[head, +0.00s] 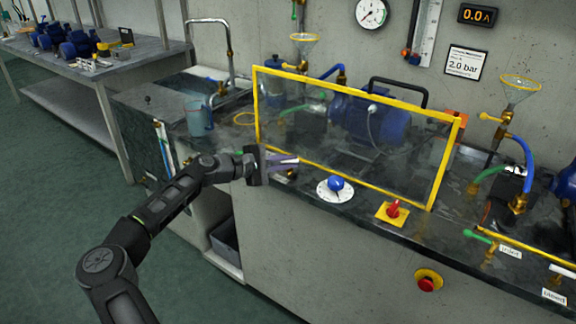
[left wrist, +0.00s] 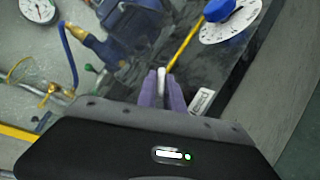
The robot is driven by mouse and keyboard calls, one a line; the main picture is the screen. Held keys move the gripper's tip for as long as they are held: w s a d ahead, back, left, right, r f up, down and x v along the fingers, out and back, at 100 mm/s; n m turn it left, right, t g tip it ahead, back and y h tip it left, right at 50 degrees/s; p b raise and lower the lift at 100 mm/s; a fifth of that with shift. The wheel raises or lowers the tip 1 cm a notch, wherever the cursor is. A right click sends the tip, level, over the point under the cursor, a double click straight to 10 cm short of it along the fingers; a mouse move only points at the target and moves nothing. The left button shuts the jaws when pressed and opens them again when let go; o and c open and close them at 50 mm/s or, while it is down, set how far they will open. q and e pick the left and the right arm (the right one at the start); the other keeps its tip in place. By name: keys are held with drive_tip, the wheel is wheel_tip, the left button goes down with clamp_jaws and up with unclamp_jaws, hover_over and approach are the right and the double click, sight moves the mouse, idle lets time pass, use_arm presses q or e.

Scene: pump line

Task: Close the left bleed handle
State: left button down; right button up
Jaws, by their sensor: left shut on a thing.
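My left gripper (head: 288,161) reaches in from the left to the front edge of the bench, by the lower left part of the yellow-framed clear guard. In the left wrist view its purple fingers (left wrist: 162,92) are shut on a slim white handle, the left bleed handle (left wrist: 161,74), whose end shows between them. A small white label (left wrist: 202,101) lies just right of the fingers. In the head view the fingers mostly hide this handle, so its exact angle is hard to tell. My right gripper is not in view.
The yellow-framed guard (head: 352,178) stands over a blue pump (head: 370,118). A blue dial knob (head: 335,184) and a red switch on a yellow plate (head: 393,210) sit right of the gripper. A blue jug (head: 198,118) stands left. Another white handle (head: 562,270) is at far right.

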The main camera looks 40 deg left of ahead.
use_arm(q)
drive_tip(key=shift+w+m+g+h, duration=0.1)
drive_tip(key=shift+m+g+h, duration=0.8)
drive_tip(key=shift+m+h, duration=0.5)
drive_tip(key=c, duration=1.7)
unclamp_jaws()
drive_tip(key=shift+c, duration=0.2)
drive_tip(key=v, duration=0.7)
drive_tip(key=shift+s+a, duration=0.2)
drive_tip(key=shift+a, duration=0.2)
drive_tip(key=shift+r, duration=0.1)
